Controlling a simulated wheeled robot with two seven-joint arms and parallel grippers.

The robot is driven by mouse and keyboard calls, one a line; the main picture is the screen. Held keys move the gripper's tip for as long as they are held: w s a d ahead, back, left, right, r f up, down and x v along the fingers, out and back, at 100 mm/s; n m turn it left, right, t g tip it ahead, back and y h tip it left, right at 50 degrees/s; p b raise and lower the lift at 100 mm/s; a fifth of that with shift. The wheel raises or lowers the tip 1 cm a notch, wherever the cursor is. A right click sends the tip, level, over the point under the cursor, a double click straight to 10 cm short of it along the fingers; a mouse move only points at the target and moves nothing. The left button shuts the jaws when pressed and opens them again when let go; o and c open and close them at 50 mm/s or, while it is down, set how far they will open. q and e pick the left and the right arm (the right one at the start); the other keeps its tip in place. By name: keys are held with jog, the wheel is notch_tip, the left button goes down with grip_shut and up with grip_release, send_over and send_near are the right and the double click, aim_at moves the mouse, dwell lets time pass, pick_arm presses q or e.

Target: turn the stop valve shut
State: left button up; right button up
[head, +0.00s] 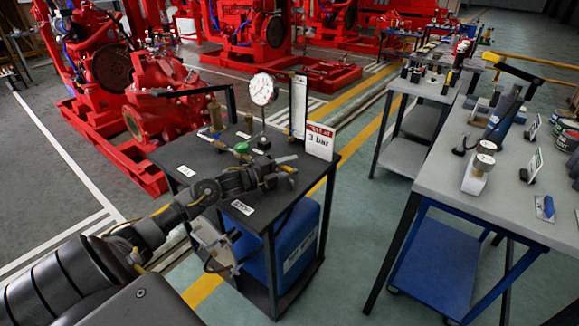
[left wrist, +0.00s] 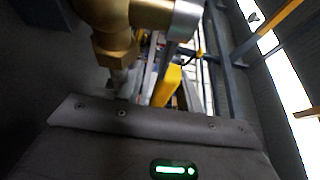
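My left gripper (head: 284,173) is over the right front part of a dark table (head: 200,157), just behind a small white label (head: 243,207) whose text is hard to read. A brass fitting (left wrist: 115,25) with a silver end (left wrist: 186,20) is close up in the left wrist view, in front of my gripper's body; I take it to be part of the stop valve. In the head view, my gripper hides most of what is there; a short grey piece (head: 287,159) shows beyond it. The finger gap is not clear. My right gripper is out of view.
A green knob (head: 241,148), a round white gauge (head: 263,90) and a "3 bar" sign (head: 320,140) stand on the table beyond my gripper. A blue tank (head: 290,240) sits below. A grey bench (head: 480,200) is at the right, with clear floor between.

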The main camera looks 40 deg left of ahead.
aim_at(289, 173)
pick_arm(q)
grip_shut()
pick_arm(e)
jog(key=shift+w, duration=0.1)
pick_arm(q)
jog(key=shift+f, duration=0.1)
dwell(0.4)
